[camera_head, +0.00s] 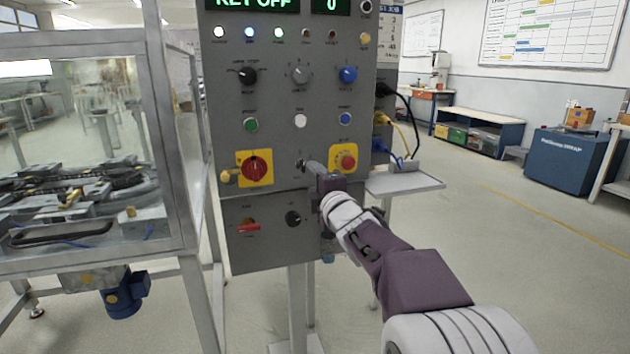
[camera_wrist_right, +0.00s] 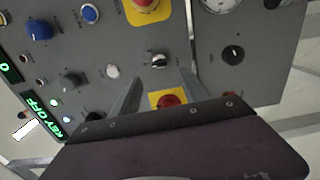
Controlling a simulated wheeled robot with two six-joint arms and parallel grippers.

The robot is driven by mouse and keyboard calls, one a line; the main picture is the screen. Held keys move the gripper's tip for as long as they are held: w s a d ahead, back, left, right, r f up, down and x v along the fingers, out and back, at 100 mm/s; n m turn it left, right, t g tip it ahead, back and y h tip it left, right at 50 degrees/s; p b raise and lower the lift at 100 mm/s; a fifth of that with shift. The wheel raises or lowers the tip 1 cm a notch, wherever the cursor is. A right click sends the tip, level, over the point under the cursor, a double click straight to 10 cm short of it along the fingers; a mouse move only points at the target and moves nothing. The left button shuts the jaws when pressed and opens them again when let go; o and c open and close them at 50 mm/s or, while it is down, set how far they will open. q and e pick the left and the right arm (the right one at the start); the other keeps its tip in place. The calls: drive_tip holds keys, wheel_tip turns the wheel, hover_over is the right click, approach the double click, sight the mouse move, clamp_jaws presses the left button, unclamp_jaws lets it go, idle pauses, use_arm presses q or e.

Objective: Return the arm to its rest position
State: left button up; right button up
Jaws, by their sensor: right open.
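My right arm (camera_head: 425,281) reaches in from the lower right to the grey control panel (camera_head: 225,150). My right gripper (camera_head: 309,166) is at the small key switch (camera_head: 301,164) in the panel's lower middle. In the right wrist view my right gripper (camera_wrist_right: 163,76) is open. The key switch (camera_wrist_right: 158,61) shows just beyond and between its two fingertips, with nothing held. I cannot tell whether a finger touches the switch. My left arm and gripper are not in view.
A red knob on a yellow plate (camera_head: 257,168) and a red button on yellow (camera_head: 346,160) flank the gripper. The display (camera_head: 257,3) reads KEY OFF. A small shelf (camera_head: 403,182) and cables (camera_head: 403,130) are at right. A glass-walled machine (camera_head: 90,150) stands left. Open floor lies right.

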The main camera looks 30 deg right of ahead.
idle(0.4)
drive_tip(key=w+a+f+g+y, duration=0.1)
drive_tip(key=a+f+g+y, duration=0.25)
drive_tip(key=a+f, duration=1)
drive_tip(key=s+a+f+m+g, duration=0.1)
drive_tip(key=s+f+m+g, duration=0.15)
drive_tip(key=f, duration=0.45)
drive_tip(key=s+a+f+m+g, duration=0.2)
drive_tip(key=s+f, duration=0.2)
drive_tip(key=f, duration=0.2)
drive_tip(key=s+a+f+m+g+y, duration=0.1)
drive_tip(key=s+f+m+g, duration=0.4)
drive_tip(key=s, duration=0.4)
drive_tip(key=s+f+m+g, duration=0.3)
drive_tip(key=s+f+m, duration=0.4)
drive_tip(key=s, duration=0.3)
wheel_tip(320, 180, up, 34)
drive_tip(key=p, duration=3.4)
drive_tip(key=shift+w+n, duration=0.25)
drive_tip(key=shift+n, duration=0.2)
